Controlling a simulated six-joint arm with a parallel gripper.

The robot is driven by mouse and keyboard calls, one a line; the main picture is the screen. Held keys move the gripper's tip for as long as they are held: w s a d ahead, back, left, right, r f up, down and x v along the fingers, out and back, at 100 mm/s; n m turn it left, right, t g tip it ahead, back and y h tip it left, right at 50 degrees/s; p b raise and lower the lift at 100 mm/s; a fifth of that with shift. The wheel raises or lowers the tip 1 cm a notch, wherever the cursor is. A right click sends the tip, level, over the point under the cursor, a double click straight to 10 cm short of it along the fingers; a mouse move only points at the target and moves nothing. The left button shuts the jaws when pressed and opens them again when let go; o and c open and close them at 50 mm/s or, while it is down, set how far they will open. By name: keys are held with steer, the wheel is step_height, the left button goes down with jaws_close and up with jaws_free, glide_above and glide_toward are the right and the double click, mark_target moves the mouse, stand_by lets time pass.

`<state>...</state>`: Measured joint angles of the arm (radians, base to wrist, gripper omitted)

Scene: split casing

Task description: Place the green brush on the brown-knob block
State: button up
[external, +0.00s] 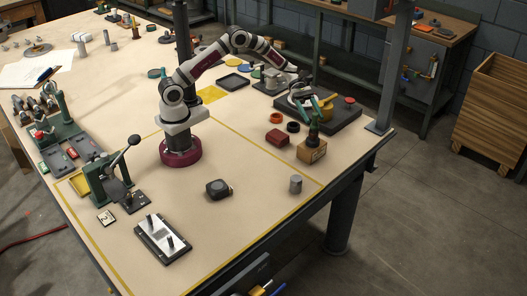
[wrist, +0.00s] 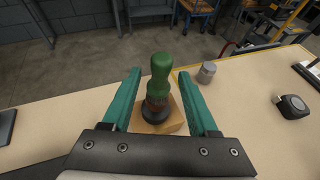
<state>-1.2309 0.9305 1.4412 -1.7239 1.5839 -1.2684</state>
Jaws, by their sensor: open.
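The green brush (wrist: 160,72) stands roughly upright between my gripper's fingers in the wrist view. Below its green handle are a brownish band and a dark round base. That base appears to rest on a light wooden block (wrist: 175,119). The block also shows in the external view (external: 312,152), near the table's right edge. I cannot make out a separate brown knob on it. My gripper (wrist: 158,74) is open, with one teal finger on each side of the brush and visible gaps. In the external view my gripper (external: 314,128) is just above the block and partly hides the brush.
A grey cylinder (external: 295,184) and a dark rounded device (external: 218,189) stand in front, with clear tabletop between.

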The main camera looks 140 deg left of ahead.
steer(key=v, duration=1)
steer(key=w+d+r+m+g+h, duration=0.1)
steer(key=w+d+r+m+g, duration=0.15)
steer(key=d+m+g, duration=0.75)
steer(key=w+d+r+m+h, duration=0.1)
steer(key=d+r+m, duration=0.3)
steer(key=d, duration=1.3)
steer(key=s+d+f+m+g+y, duration=0.1)
steer(key=s+d+m+y, duration=0.3)
steer(key=s+m, duration=0.4)
steer(key=s+d+f+m+g+y, duration=0.1)
steer(key=s+d+f+m+y, duration=0.1)
steer(key=s+d+m+y, duration=0.3)
steer(key=s+d+m, duration=0.1)
steer(key=s+m, duration=0.3)
steer(key=m, duration=0.6)
steer(key=shift+g, duration=0.4)
